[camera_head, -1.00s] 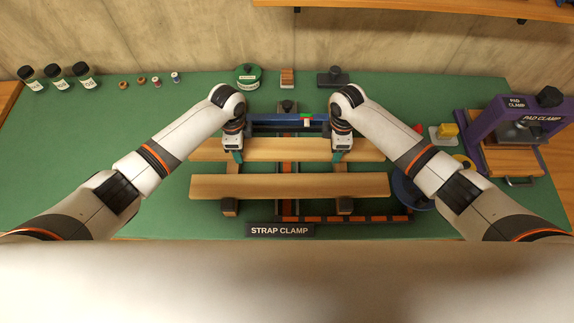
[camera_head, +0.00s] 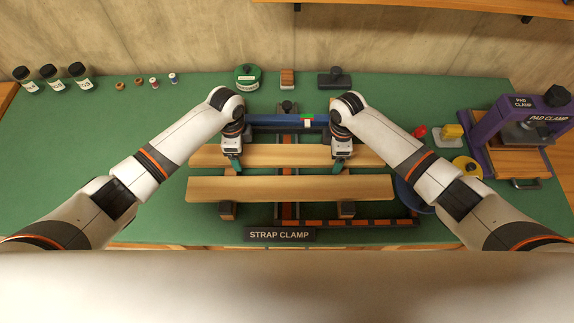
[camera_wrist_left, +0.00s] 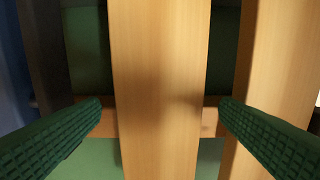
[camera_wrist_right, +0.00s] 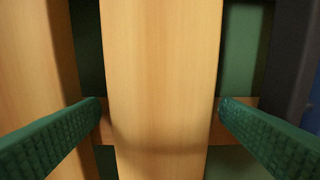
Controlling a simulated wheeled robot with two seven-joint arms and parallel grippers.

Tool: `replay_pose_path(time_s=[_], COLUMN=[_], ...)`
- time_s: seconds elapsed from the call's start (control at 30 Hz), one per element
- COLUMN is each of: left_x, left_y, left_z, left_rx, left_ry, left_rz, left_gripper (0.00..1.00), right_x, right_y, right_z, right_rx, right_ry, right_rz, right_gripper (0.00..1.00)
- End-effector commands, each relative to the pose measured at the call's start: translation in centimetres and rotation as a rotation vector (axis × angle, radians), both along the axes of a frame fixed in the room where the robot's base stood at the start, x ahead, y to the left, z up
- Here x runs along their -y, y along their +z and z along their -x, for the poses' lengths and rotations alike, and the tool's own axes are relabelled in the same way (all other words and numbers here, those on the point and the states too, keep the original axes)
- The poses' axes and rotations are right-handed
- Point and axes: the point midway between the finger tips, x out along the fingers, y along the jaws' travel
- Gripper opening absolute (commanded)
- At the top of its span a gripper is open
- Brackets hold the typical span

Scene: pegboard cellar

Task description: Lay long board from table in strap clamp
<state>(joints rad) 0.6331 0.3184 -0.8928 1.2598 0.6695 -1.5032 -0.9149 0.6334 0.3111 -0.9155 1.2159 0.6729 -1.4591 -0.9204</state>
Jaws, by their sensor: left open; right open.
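Two pale wooden boards lie side by side across the strap clamp (camera_head: 280,235): a rear board (camera_head: 285,156) and a front board (camera_head: 290,188). My left gripper (camera_head: 233,166) and right gripper (camera_head: 341,162) are both open over the rear board, towards its left and right parts. In the left wrist view the rear board (camera_wrist_left: 158,70) runs between the spread green fingers, with a gap on each side. In the right wrist view it (camera_wrist_right: 162,70) also runs between the fingers, with gaps. The boards hide much of the clamp's rails.
The clamp's blue bar (camera_head: 275,122) lies just behind the boards. A purple pad clamp (camera_head: 512,125) stands at the right, near a yellow-topped block (camera_head: 452,131). A green tin (camera_head: 247,76) and jars (camera_head: 52,76) stand at the back. The left bench is mostly clear.

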Motion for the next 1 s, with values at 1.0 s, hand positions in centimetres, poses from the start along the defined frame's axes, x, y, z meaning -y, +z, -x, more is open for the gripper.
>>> replay_pose_path(time_s=[1.0], left_x=[-0.1], left_y=[10.6], left_z=[0.0], left_rx=[0.001], left_ry=[0.001], left_rz=[-0.002], left_gripper=[0.85], right_x=[0.0], right_y=[6.5], right_z=[-0.1], right_rx=[0.005], right_ry=[0.002], right_rz=[-0.002], right_gripper=[0.85])
